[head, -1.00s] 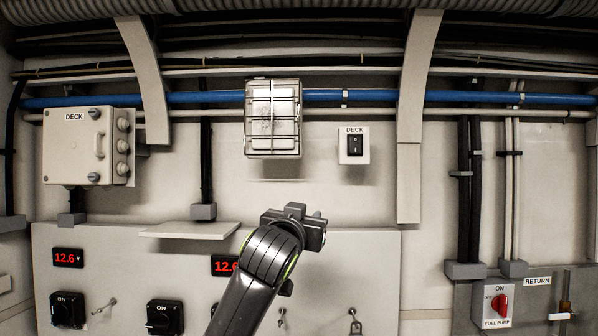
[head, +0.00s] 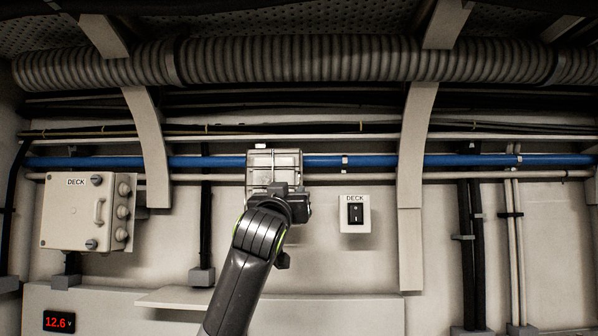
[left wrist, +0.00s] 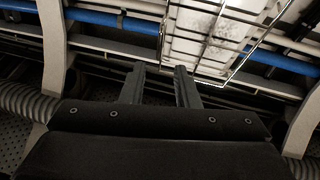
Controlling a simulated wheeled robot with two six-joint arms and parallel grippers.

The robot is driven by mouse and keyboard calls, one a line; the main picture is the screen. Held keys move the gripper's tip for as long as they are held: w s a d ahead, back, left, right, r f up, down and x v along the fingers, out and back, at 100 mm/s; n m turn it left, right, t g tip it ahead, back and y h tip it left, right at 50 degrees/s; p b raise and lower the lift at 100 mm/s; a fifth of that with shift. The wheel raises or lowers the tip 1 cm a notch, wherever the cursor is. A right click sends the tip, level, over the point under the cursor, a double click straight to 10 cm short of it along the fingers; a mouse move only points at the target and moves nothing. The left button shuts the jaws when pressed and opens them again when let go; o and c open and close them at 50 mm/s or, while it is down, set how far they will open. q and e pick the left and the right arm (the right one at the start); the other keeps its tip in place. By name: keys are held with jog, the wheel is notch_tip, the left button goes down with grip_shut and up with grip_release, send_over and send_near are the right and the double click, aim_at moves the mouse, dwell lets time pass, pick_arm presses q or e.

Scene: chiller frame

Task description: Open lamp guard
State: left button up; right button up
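The lamp (head: 262,164) is a pale box on the wall, crossing in front of the blue pipe. Its wire guard (head: 287,163) lies over its face and looks closed. The guard (left wrist: 233,50) also shows in the left wrist view, as dark wires over the pale lamp at the upper right. My left gripper (head: 290,196) is in front of the lamp's lower part and hides it. In the left wrist view my left gripper (left wrist: 159,76) is open, with an empty gap between its fingers, close to the guard's edge; I cannot tell if it touches. My right gripper is out of view.
A DECK junction box (head: 75,215) is at the left and a DECK switch (head: 355,213) is right of the lamp. A ribbed duct (head: 300,60) runs above. A shelf (head: 170,299) juts out below. Curved ribs (head: 412,150) flank the lamp.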

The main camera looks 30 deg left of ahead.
aim_at(299, 183)
pick_arm(q)
jog(key=p+x, duration=0.4)
jog(key=x, duration=0.4)
jog(key=shift+r+p, duration=0.1)
jog(key=shift+p, duration=0.3)
jog(key=shift+w+a+r, duration=0.1)
jog(key=shift+w+a, duration=0.1)
jog(key=shift+w, duration=0.3)
grip_shut()
jog(key=shift+s, duration=0.1)
